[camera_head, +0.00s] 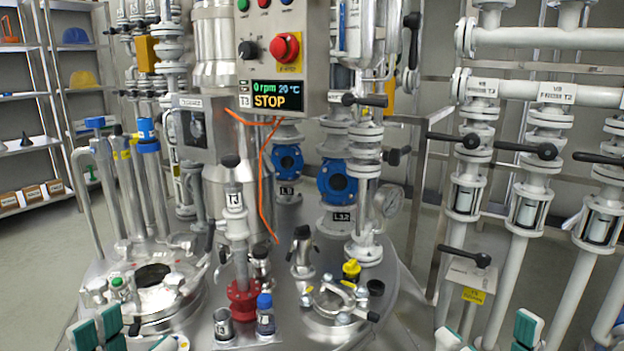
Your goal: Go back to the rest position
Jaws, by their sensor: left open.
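My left gripper (130,335) shows at the bottom left edge, its teal fingertips apart, in front of the reactor lid (225,300). Nothing shows between its fingers. My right gripper (488,338) shows at the bottom right edge, also with teal fingertips apart and nothing visible between them. Only the tips of both grippers are in view; the rest of them and the arms are cut off by the frame.
The lid carries an open round port (153,276), a small metal cup (223,323), a blue-capped bottle (265,314) and a clamped port (335,302). A control box (272,60) reading STOP hangs above. White valved pipes (525,185) stand right; shelves (28,150) stand left.

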